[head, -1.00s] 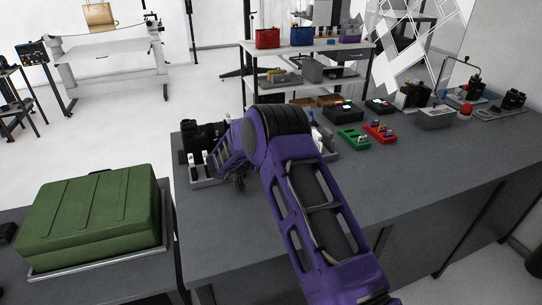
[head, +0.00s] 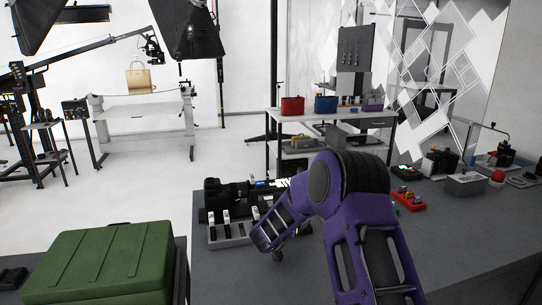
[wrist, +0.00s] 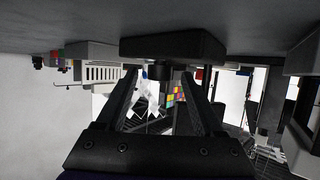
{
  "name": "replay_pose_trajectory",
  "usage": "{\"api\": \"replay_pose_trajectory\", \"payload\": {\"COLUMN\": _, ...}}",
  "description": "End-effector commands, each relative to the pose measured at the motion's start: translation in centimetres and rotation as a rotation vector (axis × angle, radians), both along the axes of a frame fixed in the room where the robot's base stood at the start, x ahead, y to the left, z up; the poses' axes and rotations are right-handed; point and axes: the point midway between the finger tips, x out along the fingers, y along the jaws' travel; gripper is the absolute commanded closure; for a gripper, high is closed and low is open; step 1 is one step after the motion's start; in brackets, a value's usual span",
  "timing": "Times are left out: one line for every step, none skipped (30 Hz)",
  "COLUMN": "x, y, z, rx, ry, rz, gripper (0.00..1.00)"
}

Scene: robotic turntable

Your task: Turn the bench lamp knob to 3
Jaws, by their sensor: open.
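My gripper (wrist: 160,76) shows in the wrist view with its two dark fingers apart and nothing held between them. The wrist picture is upside down, with the grey bench top (wrist: 240,35) along its upper edge. A dark box (wrist: 172,47) stands on the bench just beyond the fingertips. A short dark round piece (wrist: 158,72) on it lies between the tips in the picture; I cannot tell whether it is the lamp knob or whether a finger touches it. No number marks are legible. In the head view my purple arm hides the bench behind it, and the fingers cannot be made out.
A grey tray (head: 229,236) with black and white items lies left of my arm. A red tray (head: 410,203) and a grey box (head: 466,184) are to the right. A green case (head: 100,262) stands front left. The bench front right (head: 460,235) is clear.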

Motion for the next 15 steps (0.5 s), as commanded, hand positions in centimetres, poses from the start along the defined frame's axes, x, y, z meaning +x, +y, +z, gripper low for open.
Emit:
{"api": "replay_pose_trajectory", "payload": {"x": -0.11, "y": -0.43, "z": -0.45, "rx": 0.001, "ry": -0.001, "rz": 0.032, "gripper": 0.31}}
{"api": "replay_pose_trajectory", "payload": {"x": -0.17, "y": -0.44, "z": -0.46, "rx": 0.001, "ry": -0.001, "rz": 0.055, "gripper": 0.31}}
{"api": "replay_pose_trajectory", "payload": {"x": -0.16, "y": -0.62, "z": -0.45, "rx": 0.001, "ry": -0.001, "rz": 0.084, "gripper": 0.31}}
{"api": "replay_pose_trajectory", "payload": {"x": -0.18, "y": -0.64, "z": -0.42, "rx": 0.001, "ry": -0.002, "rz": 0.107, "gripper": 0.31}}
{"api": "replay_pose_trajectory", "payload": {"x": -0.25, "y": -0.69, "z": -0.49, "rx": 0.001, "ry": -0.001, "rz": 0.131, "gripper": 0.31}}
{"api": "replay_pose_trajectory", "payload": {"x": -0.23, "y": -0.77, "z": -0.38, "rx": 0.002, "ry": -0.001, "rz": 0.156, "gripper": 0.31}}
{"api": "replay_pose_trajectory", "payload": {"x": -0.26, "y": -0.83, "z": -0.38, "rx": 0.001, "ry": -0.001, "rz": 0.176, "gripper": 0.31}}
{"api": "replay_pose_trajectory", "payload": {"x": -0.28, "y": -0.82, "z": -0.38, "rx": 0.001, "ry": -0.001, "rz": 0.196, "gripper": 0.31}}
{"api": "replay_pose_trajectory", "payload": {"x": -0.28, "y": -0.93, "z": -0.34, "rx": 0.001, "ry": 0.0, "rz": 0.219, "gripper": 0.31}}
{"api": "replay_pose_trajectory", "payload": {"x": -0.29, "y": -0.95, "z": -0.35, "rx": 0.002, "ry": 0.001, "rz": 0.236, "gripper": 0.31}}
{"api": "replay_pose_trajectory", "payload": {"x": -0.32, "y": -0.98, "z": -0.36, "rx": 0.002, "ry": 0.001, "rz": 0.254, "gripper": 0.31}}
{"api": "replay_pose_trajectory", "payload": {"x": -0.33, "y": -1.03, "z": -0.28, "rx": 0.001, "ry": 0.0, "rz": 0.277, "gripper": 0.31}}
{"api": "replay_pose_trajectory", "payload": {"x": -0.31, "y": -1.1, "z": -0.24, "rx": 0.002, "ry": 0.0, "rz": 0.292, "gripper": 0.31}}
{"api": "replay_pose_trajectory", "payload": {"x": -0.32, "y": -1.08, "z": -0.25, "rx": 0.003, "ry": 0.0, "rz": 0.306, "gripper": 0.31}}
{"api": "replay_pose_trajectory", "payload": {"x": -0.34, "y": -1.14, "z": -0.23, "rx": 0.002, "ry": 0.0, "rz": 0.326, "gripper": 0.31}}
